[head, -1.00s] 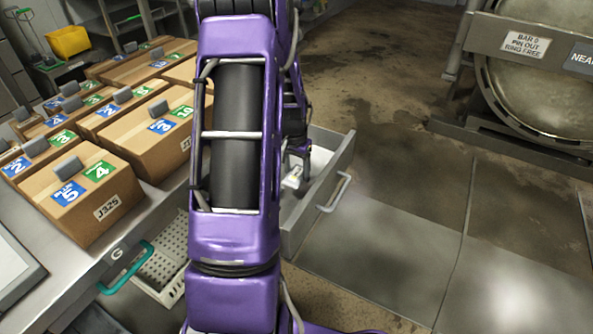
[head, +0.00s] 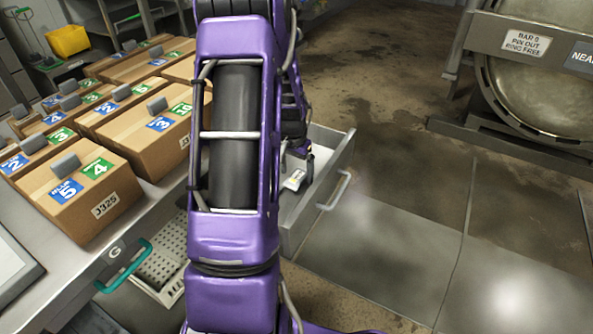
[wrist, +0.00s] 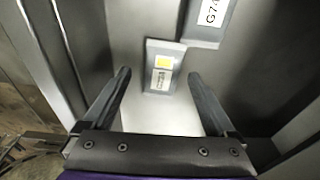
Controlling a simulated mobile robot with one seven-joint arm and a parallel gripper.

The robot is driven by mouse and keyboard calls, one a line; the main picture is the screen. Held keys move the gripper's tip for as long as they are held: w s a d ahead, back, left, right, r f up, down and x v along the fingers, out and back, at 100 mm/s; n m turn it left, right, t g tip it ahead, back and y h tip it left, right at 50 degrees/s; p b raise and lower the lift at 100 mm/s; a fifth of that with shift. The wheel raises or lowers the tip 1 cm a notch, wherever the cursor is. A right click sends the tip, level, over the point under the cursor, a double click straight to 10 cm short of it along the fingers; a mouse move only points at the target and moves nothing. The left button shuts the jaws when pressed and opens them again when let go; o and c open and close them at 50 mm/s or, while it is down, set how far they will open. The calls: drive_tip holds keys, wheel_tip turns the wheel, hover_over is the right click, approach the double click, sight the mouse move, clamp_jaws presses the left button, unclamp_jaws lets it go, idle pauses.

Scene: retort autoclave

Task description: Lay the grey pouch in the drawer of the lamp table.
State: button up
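The grey pouch (wrist: 153,104) has a yellow patch and a white printed label. It lies flat on the floor of the open drawer (wrist: 118,25), and a small pale piece of it (head: 294,180) shows in the head view. My gripper (wrist: 158,74) is open and empty, with its fingers spread on either side of the pouch in the picture and apart from it. In the head view my gripper (head: 298,160) is over the pulled-out drawer (head: 336,180), which has a grey bar handle. My arm hides much of the drawer and its table. No lamp is visible.
A grey item with a white label starting G7 (wrist: 203,22) is beside the pouch. Cartons (head: 85,195) cover the bench at left. A teal handle (head: 125,268) and perforated tray (head: 165,268) are below. The floor right of the drawer is clear, up to the large vessel (head: 545,100).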

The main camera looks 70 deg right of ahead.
sight(293, 182)
wheel_tip(293, 182, up, 13)
drive_tip(key=a+p, duration=0.1)
drive_tip(key=p, duration=0.1)
drive_tip(key=shift+w+a+p, duration=0.15)
drive_tip(key=shift+a+p, duration=0.05)
drive_tip(key=shift+p, duration=0.2)
idle(0.5)
